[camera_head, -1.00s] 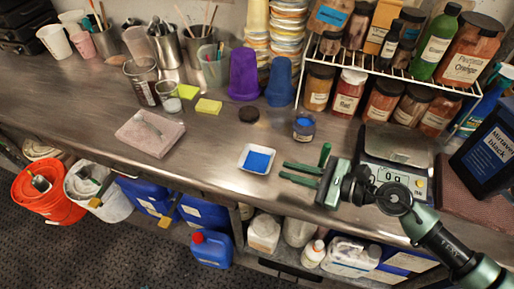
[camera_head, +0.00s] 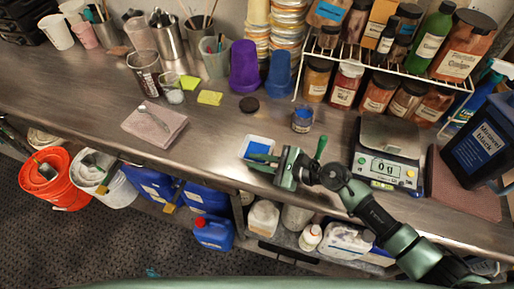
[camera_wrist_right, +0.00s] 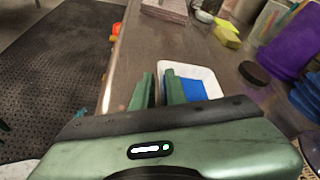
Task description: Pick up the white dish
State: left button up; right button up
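The white dish (camera_head: 258,148) is a small square tray with blue powder in it, near the front edge of the bench. My right gripper (camera_head: 262,162) reaches it from the right, with its fingers at the dish's near right side. In the right wrist view the two green fingers (camera_wrist_right: 160,88) stand apart, one outside the dish and one over its inside. The near wall of the dish (camera_wrist_right: 203,73) is partly hidden behind the fingers, so contact cannot be told. My left gripper is not in view.
A scale (camera_head: 388,160) stands right of the dish, with a small jar (camera_head: 302,120) behind it. A wire rack (camera_head: 400,77) of jars, purple (camera_head: 244,68) and blue (camera_head: 279,76) cups stand further back. A pinkish slab (camera_head: 160,130) with a spoon lies left. Buckets (camera_head: 62,185) stand below.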

jog(key=shift+w+a+f, duration=0.15)
jog(key=shift+a, duration=0.25)
jog(key=shift+d, duration=0.1)
grip_shut()
dwell(1.3)
